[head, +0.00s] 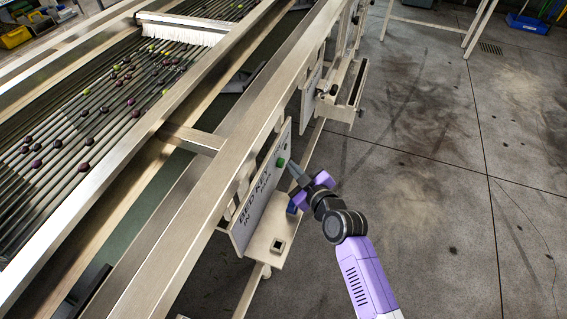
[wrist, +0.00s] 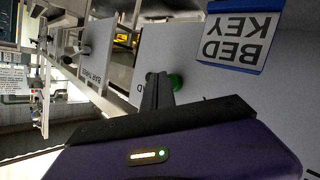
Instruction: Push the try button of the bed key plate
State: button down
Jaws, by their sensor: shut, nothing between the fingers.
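The bed key plate (head: 262,196) is a pale upright panel with dark lettering on the side of the machine's frame. A green button (head: 280,162) stands out near its far upper end; it also shows in the wrist view (wrist: 177,82), partly behind the fingers. My gripper (head: 291,165) is shut and empty, its tips close to the green button. In the wrist view the fingertips (wrist: 158,78) overlap the button's left side; I cannot tell whether they touch it. The button's own label is not readable.
A white "BED KEY" tag (wrist: 238,40) with a blue edge is close at upper right in the wrist view. Another plate (head: 312,93) hangs farther along the frame. The roller bed (head: 95,105) carries dark and green fruit. Open concrete floor (head: 430,190) lies to the right.

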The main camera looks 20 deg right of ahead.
jog(key=shift+w+a, duration=0.35)
jog(key=shift+a, duration=0.1)
dwell(0.6)
jog(key=shift+s+d, duration=0.1)
dwell(0.4)
jog(key=shift+s+d+b, duration=0.5)
jog(key=shift+d+b, duration=0.05)
jog(key=shift+d, duration=0.15)
jog(key=s+d+b, duration=0.1)
jog(key=d, duration=0.1)
jog(key=s+d+b, duration=0.2)
dwell(0.4)
jog(key=shift+r, duration=0.1)
dwell(0.6)
